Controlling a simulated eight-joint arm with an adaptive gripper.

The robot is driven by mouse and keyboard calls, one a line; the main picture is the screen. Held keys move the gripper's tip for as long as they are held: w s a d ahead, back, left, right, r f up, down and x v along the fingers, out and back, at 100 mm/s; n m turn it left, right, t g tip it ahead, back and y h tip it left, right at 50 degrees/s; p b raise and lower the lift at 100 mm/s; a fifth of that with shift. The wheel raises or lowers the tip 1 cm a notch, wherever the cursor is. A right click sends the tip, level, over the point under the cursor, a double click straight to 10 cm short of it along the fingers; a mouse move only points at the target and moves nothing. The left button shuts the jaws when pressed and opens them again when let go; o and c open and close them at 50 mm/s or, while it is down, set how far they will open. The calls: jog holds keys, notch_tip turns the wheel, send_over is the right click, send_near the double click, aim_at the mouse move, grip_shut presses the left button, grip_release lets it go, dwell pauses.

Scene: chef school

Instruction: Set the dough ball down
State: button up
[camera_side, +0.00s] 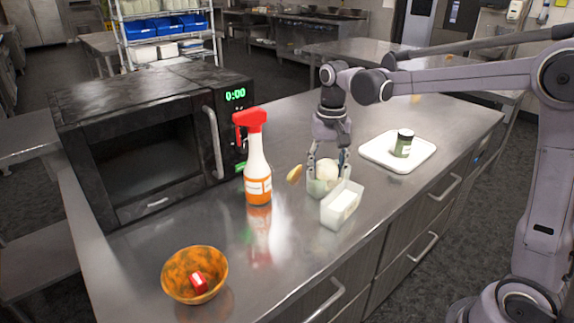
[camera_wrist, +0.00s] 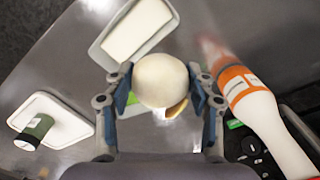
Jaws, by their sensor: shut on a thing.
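The dough ball (camera_side: 327,170) is round and cream-white. My gripper (camera_side: 329,163) points down with its fingers shut on it, one on each side. In the wrist view the ball (camera_wrist: 158,78) sits between the two fingertips. In the side view a pale, translucent box-like shape (camera_side: 317,188) shows at the ball's lower part. I cannot tell whether the ball touches it or the counter.
A white tub (camera_side: 341,209) with a white block stands just in front of the ball. A spray bottle (camera_side: 258,165) and a small tan item (camera_side: 295,174) are left. A jar (camera_side: 403,143) stands on a white board (camera_side: 378,155) to the right. A microwave (camera_side: 150,140) and orange bowl (camera_side: 178,270) are farther left.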

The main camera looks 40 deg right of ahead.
jog(key=s+d+m, duration=0.5)
jog(key=d+m, duration=0.4)
jog(key=s+d+m, duration=0.4)
jog(key=d+m, duration=0.5)
jog(key=d, duration=0.1)
jog(key=s+d+m, duration=0.5)
jog(key=d+m, duration=0.3)
jog(key=d, duration=0.1)
send_over(384, 183)
notch_tip(384, 183, down, 6)
jog(key=shift+d+f, duration=0.1)
jog(key=shift+f, duration=2.1)
jog(key=shift+f, duration=0.1)
jog(key=o, duration=1.2)
